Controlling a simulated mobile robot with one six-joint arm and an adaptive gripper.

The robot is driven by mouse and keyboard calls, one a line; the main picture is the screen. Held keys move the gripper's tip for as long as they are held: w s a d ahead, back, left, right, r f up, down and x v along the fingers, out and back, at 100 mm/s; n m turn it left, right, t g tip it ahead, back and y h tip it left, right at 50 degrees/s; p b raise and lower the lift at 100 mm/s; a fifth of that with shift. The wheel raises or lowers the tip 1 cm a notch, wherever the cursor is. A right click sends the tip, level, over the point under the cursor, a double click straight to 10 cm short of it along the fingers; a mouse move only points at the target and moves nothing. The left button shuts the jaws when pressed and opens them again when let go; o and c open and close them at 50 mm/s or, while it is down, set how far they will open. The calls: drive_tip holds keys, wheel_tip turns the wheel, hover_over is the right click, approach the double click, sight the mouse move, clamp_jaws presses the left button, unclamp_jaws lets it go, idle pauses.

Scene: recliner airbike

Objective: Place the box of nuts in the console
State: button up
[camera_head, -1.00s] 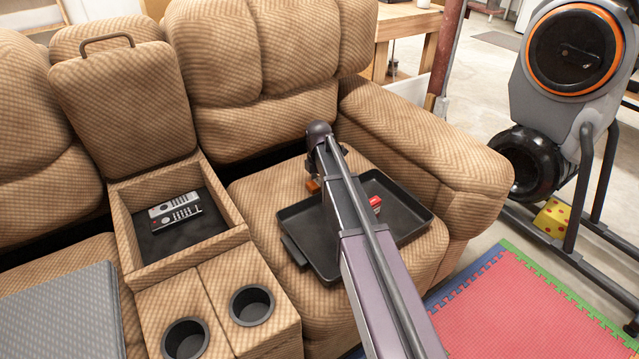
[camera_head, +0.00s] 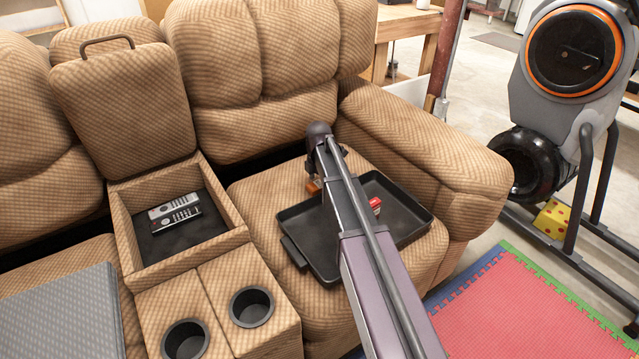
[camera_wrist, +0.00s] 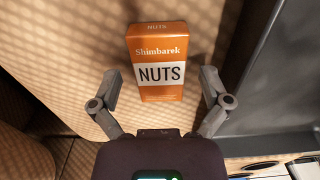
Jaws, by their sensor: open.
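The orange and white box of nuts (camera_wrist: 158,62) is on the tan checked seat, just left of the black tray in the wrist view. Its label faces my wrist camera. In the head view only a small orange part (camera_head: 313,187) shows beside my arm, which hides the rest. My gripper (camera_wrist: 160,84) is open and empty, its fingers apart to the left and right of the box's near end. The console (camera_head: 232,214) is an open padded bin left of the seat, its lid raised. Two remotes (camera_head: 175,211) lie inside it.
The black tray (camera_head: 300,240) lies on the seat under my arm, with a small red item (camera_head: 375,205) on it. Two cup holders (camera_head: 251,306) are in front of the console. The sofa armrest (camera_head: 430,150) is at right. The console's front floor is clear.

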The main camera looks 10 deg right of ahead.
sight(319, 187)
wheel_tip(319, 187, up, 12)
drive_tip(key=p, duration=1.1)
drive_tip(key=shift+p, duration=0.3)
idle(0.5)
drive_tip(key=s+d+m, duration=0.1)
drive_tip(key=s+m, duration=2.1)
drive_tip(key=s, duration=0.3)
drive_tip(key=shift+d, duration=0.25)
drive_tip(key=shift+w, duration=0.1)
